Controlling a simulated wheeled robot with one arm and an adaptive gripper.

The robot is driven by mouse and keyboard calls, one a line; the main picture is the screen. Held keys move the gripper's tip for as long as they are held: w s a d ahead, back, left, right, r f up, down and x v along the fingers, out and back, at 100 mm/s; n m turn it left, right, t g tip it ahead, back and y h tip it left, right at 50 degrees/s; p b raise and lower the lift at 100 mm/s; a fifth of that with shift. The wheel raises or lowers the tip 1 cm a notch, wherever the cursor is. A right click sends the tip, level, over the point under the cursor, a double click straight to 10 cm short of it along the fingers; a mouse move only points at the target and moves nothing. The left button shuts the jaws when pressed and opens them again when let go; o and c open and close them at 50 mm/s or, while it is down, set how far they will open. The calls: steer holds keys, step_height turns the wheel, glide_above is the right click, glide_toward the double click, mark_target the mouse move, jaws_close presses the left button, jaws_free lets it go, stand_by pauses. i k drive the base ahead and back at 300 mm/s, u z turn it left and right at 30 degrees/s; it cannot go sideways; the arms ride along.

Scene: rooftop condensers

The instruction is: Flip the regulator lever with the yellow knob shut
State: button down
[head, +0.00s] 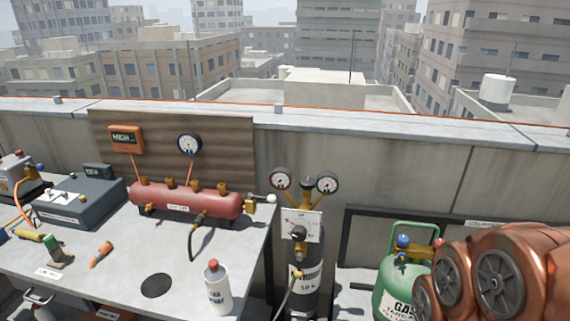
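The regulator (301,222) sits on top of a dark gas cylinder (304,294) just right of the workbench. The lever's position is too small to tell. My gripper is not in view.
A green gas tank (400,283) stands right of the cylinder. My copper-coloured arm links fill the lower right. A concrete parapet runs behind.

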mark_target(298, 273)
steer(key=z, duration=2.15)
steer(key=k, duration=2.1)
steer(key=u, duration=1.35)
